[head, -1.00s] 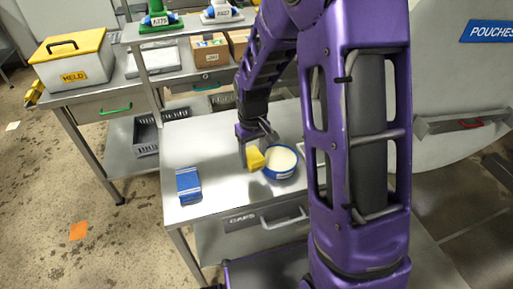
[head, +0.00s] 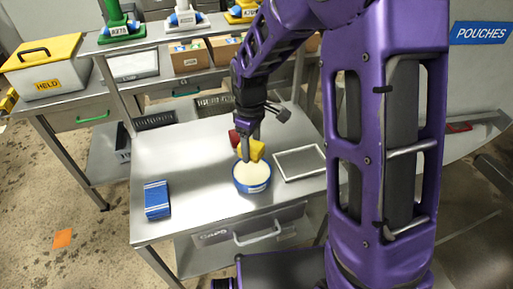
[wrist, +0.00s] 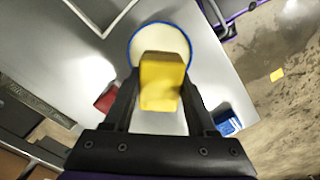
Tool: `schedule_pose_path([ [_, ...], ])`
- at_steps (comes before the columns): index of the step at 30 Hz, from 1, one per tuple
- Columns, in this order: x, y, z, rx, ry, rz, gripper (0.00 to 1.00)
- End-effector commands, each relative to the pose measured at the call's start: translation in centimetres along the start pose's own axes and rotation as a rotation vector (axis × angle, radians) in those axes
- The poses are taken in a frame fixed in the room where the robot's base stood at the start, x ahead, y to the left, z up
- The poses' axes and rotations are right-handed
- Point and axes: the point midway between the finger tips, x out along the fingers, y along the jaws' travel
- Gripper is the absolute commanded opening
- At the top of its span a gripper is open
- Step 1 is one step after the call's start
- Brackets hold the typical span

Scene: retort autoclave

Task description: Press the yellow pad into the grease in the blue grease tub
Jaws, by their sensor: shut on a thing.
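The yellow pad (head: 253,150) is held between the fingers of my gripper (head: 247,146). The blue grease tub (head: 252,186) stands on the steel table, with pale grease filling it to near the rim. In the head view the pad is over the back part of the tub. In the wrist view my gripper (wrist: 158,100) is shut on the pad (wrist: 161,82), which overlaps the near part of the blue-rimmed tub (wrist: 131,48) and hides some of the grease. I cannot tell whether the pad touches the grease.
A blue and white packet (head: 157,199) lies at the table's left. A red object (head: 234,138) sits behind the tub, partly hidden. A flat grey frame (head: 299,163) lies right of the tub. A raised shelf (head: 150,41) with boxes stands behind. The table's left middle is clear.

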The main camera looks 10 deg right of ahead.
Motion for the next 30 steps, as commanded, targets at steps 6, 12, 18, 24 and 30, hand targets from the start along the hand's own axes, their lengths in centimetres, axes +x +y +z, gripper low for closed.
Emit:
schedule_pose_path([
  [6, 0.6, -0.1, -0.1, -0.014, 0.0, 0.0, 0.12],
  [12, 2.3, -0.1, -0.1, -0.013, -0.001, -0.001, 0.12],
  [18, 4.6, -0.1, -0.1, -0.012, -0.001, -0.001, 0.12],
  [24, 5.9, -0.1, -0.1, -0.012, -0.001, 0.0, 0.12],
  [30, 6.0, -0.1, -0.1, -0.012, -0.001, 0.0, 0.12],
])
